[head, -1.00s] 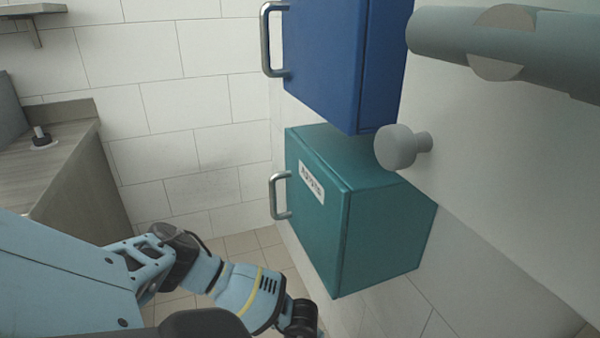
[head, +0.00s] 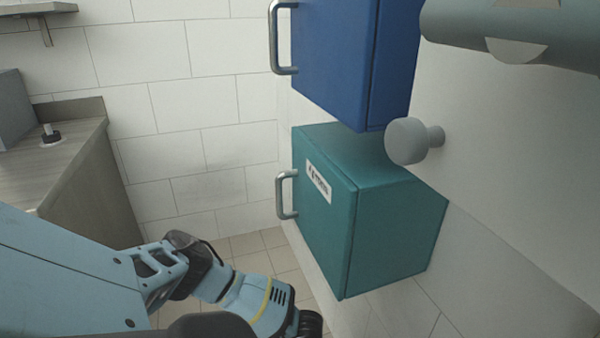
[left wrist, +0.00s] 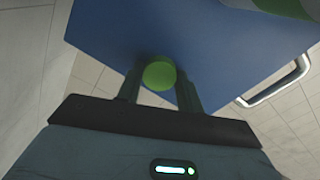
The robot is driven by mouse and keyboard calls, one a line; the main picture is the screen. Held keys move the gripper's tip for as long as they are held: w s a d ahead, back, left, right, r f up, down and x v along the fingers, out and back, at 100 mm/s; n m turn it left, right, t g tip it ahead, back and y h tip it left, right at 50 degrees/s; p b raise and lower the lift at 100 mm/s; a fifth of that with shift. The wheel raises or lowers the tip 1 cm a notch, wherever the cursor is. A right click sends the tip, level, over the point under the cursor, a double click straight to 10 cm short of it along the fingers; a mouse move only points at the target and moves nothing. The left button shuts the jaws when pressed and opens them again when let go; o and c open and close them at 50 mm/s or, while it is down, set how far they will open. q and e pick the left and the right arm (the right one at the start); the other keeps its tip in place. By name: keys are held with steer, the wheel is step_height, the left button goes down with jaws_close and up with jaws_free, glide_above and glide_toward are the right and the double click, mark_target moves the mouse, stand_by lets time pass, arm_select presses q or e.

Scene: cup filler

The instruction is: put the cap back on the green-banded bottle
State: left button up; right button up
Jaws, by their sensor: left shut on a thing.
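In the left wrist view my left gripper (left wrist: 158,92) is shut on a round green cap (left wrist: 159,74), which sits between the fingertips with its flat face showing. A pale grey and green rounded thing (left wrist: 292,8) is cut off at the top right corner of that view; I cannot tell whether it is the green-banded bottle. No bottle shows clearly in the head view. There my left arm comes in from the lower left, and its gripper is out of the picture. My right gripper is not in view.
A blue cabinet (head: 335,65) and a teal cabinet (head: 400,225) with a label hang on the right wall, each with a metal handle. A grey knob (head: 407,142) sticks out beside them. A grey-green cylinder (head: 540,30) crosses the upper right. A counter (head: 50,165) stands at left.

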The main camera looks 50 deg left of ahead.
arm_select(q)
steer(key=shift+c, duration=0.5)
steer(key=shift+r, duration=0.1)
steer(key=shift+r, duration=0.3)
step_height(320, 180, up, 9)
steer(key=p, duration=0.2)
steer(key=shift+w, duration=0.1)
